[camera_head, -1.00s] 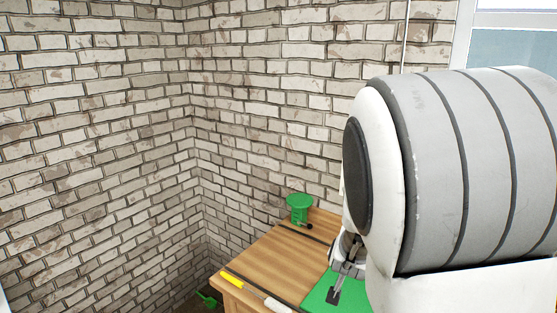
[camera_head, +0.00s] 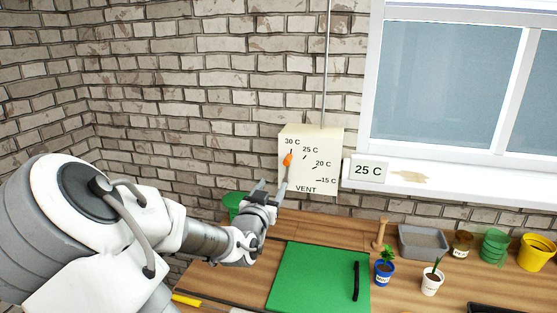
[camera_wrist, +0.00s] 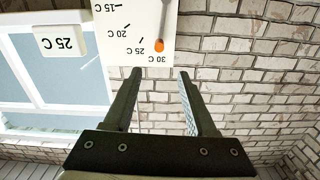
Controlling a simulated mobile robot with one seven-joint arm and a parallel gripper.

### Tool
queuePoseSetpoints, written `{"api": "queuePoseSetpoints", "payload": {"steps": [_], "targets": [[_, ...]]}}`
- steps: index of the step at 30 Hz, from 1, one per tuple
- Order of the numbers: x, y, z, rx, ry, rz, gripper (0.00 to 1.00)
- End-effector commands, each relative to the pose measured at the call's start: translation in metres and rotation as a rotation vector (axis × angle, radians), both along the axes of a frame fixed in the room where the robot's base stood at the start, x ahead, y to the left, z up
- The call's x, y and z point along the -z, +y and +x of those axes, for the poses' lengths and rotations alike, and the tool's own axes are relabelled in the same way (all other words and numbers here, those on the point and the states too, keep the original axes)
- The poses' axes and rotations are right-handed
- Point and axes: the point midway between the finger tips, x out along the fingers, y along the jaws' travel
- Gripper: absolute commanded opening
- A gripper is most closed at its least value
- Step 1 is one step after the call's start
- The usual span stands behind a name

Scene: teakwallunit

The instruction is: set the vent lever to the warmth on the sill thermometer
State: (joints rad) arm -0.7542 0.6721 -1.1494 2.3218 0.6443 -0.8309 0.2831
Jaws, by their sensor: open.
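The vent box (camera_head: 331,150) is a cream panel on the brick wall, marked 15 C, 20 C, 25 C and 30 C. The sill thermometer (camera_head: 368,170), a white card right of the box, reads 25 C. My gripper (camera_head: 272,187) is open and empty, just in front of the box's lower left. In the upside-down wrist view, the orange tip (camera_wrist: 159,45) lies just beyond and between my fingertips (camera_wrist: 159,72), apparently untouched; the thermometer (camera_wrist: 62,41) is at upper left.
The wooden bench carries a green mat (camera_head: 315,278) with a dark bar. A wooden peg (camera_head: 380,236), a grey tray (camera_head: 423,243), small potted plants (camera_head: 385,268) and a yellow bucket (camera_head: 536,252) stand to the right. A green container (camera_head: 232,203) is behind my gripper.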

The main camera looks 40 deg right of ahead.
Motion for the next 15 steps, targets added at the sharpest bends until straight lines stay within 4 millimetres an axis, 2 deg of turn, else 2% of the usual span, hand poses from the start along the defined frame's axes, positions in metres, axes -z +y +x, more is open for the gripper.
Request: {"api": "queuePoseSetpoints", "payload": {"steps": [5, 15], "targets": [[0.000, -0.013, 0.010, 0.002, 0.000, -0.004, 0.57], [-0.001, -0.058, 0.048, 0.002, 0.001, -0.003, 0.57]]}}
